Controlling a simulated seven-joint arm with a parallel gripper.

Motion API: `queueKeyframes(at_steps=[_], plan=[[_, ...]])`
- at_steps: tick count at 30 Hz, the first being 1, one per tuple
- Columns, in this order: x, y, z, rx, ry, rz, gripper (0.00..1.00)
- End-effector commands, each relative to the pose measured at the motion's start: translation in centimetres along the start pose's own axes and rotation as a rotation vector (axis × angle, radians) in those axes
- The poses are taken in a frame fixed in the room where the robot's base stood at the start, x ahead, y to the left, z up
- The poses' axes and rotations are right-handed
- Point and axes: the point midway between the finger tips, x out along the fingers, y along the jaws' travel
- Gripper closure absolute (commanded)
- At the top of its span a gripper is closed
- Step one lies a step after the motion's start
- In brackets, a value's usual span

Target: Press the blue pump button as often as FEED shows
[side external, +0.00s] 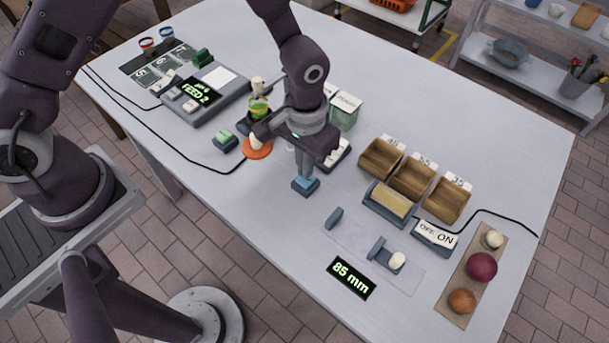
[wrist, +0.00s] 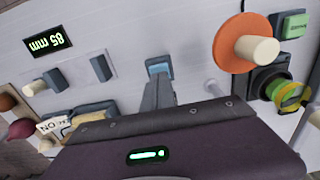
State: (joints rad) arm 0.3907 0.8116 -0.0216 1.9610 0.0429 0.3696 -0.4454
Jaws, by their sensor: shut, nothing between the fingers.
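The blue pump button (side external: 306,184) sits on a small dark base near the front middle of the table. It also shows in the wrist view (wrist: 159,67), just beyond my fingertips. My gripper (side external: 304,174) is shut and empty, pointing down right over the button. Its shut fingers also show in the wrist view (wrist: 159,82). The fingertips hide part of the button, and I cannot tell whether they touch it or whether it is pressed down. The FEED display (side external: 196,94) on the grey console at the back left reads "FEED 2" in green.
An orange disc with a pale knob (side external: 257,150) and a green button (side external: 224,137) stand left of my gripper. Wooden bins (side external: 412,178), an OFF/ON switch (side external: 436,237) and an "85 mm" display (side external: 351,278) lie to the right. Bare table surrounds the front side.

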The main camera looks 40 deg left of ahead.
Motion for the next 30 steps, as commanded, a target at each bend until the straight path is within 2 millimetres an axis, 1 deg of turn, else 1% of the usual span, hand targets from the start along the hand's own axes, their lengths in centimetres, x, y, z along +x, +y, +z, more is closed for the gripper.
queueKeyframes(at_steps=[19, 26, 30], plan=[[1.9, 0.0, 0.0, 0.0, 0.0, 0.0, 1.0], [1.7, 0.0, 0.0, 0.0, 0.001, 0.0, 1.0], [0.9, 0.0, -0.1, 0.0, 0.002, 0.001, 1.0]])
